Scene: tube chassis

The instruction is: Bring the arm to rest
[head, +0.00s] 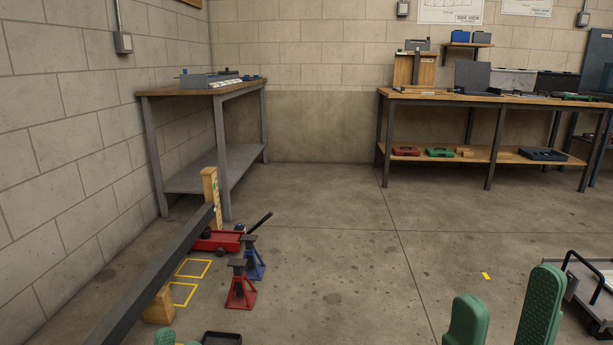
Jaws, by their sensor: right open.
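My right gripper (508,292) shows at the bottom right as two green ribbed fingers standing well apart. It is open, with only bare floor seen between the fingers. Of my left gripper only a small green fingertip (165,338) shows at the bottom edge, beside the dark tube; the rest of it is out of frame. The long dark grey chassis tube (158,268) slopes from the bottom left up to a wooden post (211,192). A wooden block (159,307) stands under its near part.
A red jack stand (241,290), a blue jack stand (252,260) and a red floor jack (217,241) stand right of the tube. A black tray (221,338) lies at the bottom. A wheeled cart (590,290) is at far right. Workbenches (490,99) line the back; mid-floor is clear.

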